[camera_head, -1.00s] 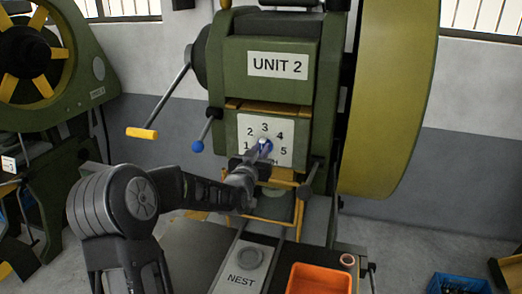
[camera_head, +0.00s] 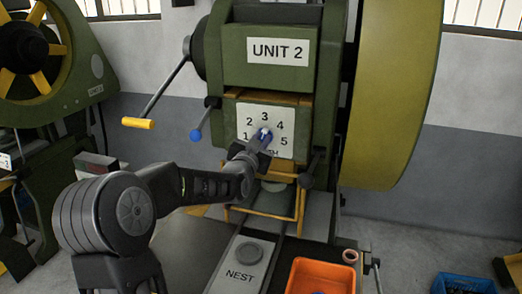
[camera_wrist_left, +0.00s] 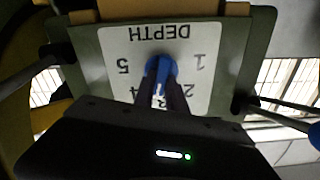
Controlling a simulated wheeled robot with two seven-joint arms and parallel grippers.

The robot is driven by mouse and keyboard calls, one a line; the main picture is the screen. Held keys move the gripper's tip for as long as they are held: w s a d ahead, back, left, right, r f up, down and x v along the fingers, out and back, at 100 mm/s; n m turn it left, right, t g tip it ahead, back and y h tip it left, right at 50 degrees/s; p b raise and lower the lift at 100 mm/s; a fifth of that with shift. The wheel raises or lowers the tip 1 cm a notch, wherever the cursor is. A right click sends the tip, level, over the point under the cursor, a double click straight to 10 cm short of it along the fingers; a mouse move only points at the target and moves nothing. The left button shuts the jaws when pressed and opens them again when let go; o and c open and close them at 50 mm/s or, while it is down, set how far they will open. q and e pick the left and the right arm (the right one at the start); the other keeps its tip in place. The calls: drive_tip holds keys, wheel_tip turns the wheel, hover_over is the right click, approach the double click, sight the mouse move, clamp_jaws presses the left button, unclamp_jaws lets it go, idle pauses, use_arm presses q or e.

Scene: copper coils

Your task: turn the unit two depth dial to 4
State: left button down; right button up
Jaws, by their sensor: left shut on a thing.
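The unit two press bears a white depth plate (camera_head: 244,113) with the numbers 1 to 5 in an arc. The blue depth dial (camera_head: 264,133) is at its middle, with a white mark that seems to point up near 3. The dial shows upside down in the left wrist view (camera_wrist_left: 160,66). My left gripper (camera_head: 257,143) reaches in from the lower left and is shut on the dial. Its dark fingers (camera_wrist_left: 162,95) flank the dial in the wrist view and partly hide the pointer and upper numbers. My right gripper is not in view.
A blue-knobbed lever (camera_head: 195,135) and a yellow-handled crank (camera_head: 138,123) stick out left of the plate. Below are the NEST plate (camera_head: 240,276), an orange bin (camera_head: 296,281) and a copper ring (camera_head: 350,255).

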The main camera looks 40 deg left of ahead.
use_arm(q)
drive_tip(key=shift+d+f+m+b, duration=0.1)
drive_tip(key=shift+m+b, duration=1.3)
drive_tip(key=shift+m, duration=0.25)
drive_tip(key=shift+d+f+m+b, duration=0.1)
drive_tip(key=shift+m+b, duration=1.25)
drive_tip(key=shift+m, duration=0.3)
drive_tip(key=shift+w, duration=0.1)
drive_tip(key=c, duration=1.4)
unclamp_jaws()
drive_tip(key=shift+r, duration=0.1)
drive_tip(key=shift+o, duration=0.2)
drive_tip(key=b+v, duration=0.1)
drive_tip(key=v, duration=0.6)
drive_tip(key=shift+s+d, duration=0.15)
drive_tip(key=shift+s, duration=0.25)
